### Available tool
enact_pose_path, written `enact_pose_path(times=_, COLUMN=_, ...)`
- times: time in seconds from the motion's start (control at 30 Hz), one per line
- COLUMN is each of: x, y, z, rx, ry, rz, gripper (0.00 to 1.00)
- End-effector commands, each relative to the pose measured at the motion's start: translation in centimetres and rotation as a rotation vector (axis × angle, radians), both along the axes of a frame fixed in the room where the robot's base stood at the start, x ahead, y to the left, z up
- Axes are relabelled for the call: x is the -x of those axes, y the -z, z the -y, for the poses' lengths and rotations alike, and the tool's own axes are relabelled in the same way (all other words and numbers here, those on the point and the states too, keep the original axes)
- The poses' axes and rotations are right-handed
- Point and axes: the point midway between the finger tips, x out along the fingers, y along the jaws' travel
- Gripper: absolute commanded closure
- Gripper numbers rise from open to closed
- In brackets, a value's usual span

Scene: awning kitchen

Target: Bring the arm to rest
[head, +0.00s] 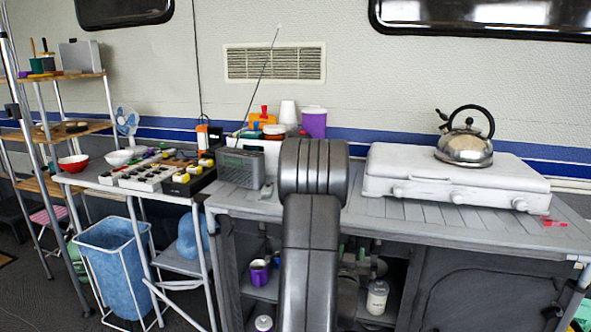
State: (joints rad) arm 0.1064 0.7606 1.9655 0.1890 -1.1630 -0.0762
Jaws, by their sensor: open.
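My arm (312,235) rises from the bottom edge in the middle of the head view. Its dark grey upper link ends in a thick ribbed joint (313,168) in front of the grey slatted table (395,211). My gripper does not show in this view, and nothing can be seen held. The arm covers part of the table and of the shelves below it.
A steel kettle (466,148) stands on a white stove (450,182) at the right. A grey radio (241,168) with a raised antenna stands left of my arm. A crowded side table (90,180) and a blue bin (120,265) are further left.

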Motion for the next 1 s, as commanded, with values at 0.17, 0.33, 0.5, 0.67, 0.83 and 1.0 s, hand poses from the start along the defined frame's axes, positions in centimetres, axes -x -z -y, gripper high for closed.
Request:
enact_pose_path(times=0.17, x=-2.1, y=0.0, z=0.6, rx=0.000, ry=0.000, rz=-0.001, gripper=0.58)
enact_pose_path(times=0.33, x=-2.6, y=0.4, z=0.7, rx=-0.001, ry=0.000, rz=-0.002, gripper=0.58)
enact_pose_path(times=0.5, x=-2.5, y=0.4, z=0.7, rx=0.000, ry=0.000, rz=-0.001, gripper=0.58)
enact_pose_path(times=0.67, x=-2.5, y=0.4, z=0.7, rx=0.000, ry=0.000, rz=-0.001, gripper=0.58)
enact_pose_path(times=0.83, x=-1.7, y=0.0, z=0.4, rx=-0.001, ry=-0.001, rz=-0.002, gripper=0.58)
enact_pose_path(times=1.0, x=1.0, y=0.1, z=-0.3, rx=-0.001, ry=-0.001, rz=-0.002, gripper=0.58)
